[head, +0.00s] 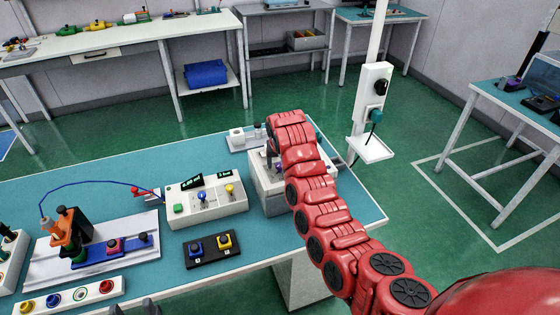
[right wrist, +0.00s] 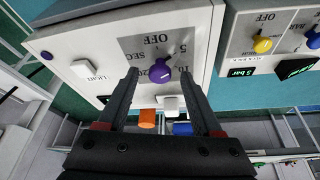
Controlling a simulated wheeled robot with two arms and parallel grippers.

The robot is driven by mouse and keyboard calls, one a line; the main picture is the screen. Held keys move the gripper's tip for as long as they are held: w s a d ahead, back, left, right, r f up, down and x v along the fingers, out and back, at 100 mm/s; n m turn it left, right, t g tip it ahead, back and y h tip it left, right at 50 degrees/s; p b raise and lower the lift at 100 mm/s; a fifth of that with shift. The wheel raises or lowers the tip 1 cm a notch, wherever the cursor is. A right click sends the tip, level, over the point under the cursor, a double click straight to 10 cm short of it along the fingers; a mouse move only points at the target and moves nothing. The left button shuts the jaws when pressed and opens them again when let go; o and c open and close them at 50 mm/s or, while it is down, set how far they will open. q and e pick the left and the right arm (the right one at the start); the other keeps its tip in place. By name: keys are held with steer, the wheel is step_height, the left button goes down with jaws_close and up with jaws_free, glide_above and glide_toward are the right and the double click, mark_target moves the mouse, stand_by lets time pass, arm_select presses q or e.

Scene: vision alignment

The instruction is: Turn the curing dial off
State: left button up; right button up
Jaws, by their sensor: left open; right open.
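The curing dial (right wrist: 163,68) is a purple knob on a white panel with a grey scale reading OFF, 5, 10, 20 and SEC. OFF is printed above the knob in the right wrist view. A pale mark shows on the knob, but I cannot tell for certain which setting it points to. My right gripper (right wrist: 162,80) is open, with one finger on each side of the dial; contact is not clear. In the head view my red right arm hides most of the grey-white curing box (head: 267,199) and the dial. My left gripper (head: 135,307) is open at the bottom edge.
A white control box (head: 207,207) with green, blue and yellow controls stands left of the curing box. A black button box (head: 210,249) lies in front of it. A fixture with a blue cable (head: 90,186) stands further left. Teal tabletop is clear at the right corner.

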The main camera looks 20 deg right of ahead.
steer(key=shift+w+f, duration=0.1)
steer(key=shift+f, duration=0.05)
steer(key=shift+c, duration=0.4)
jaws_close()
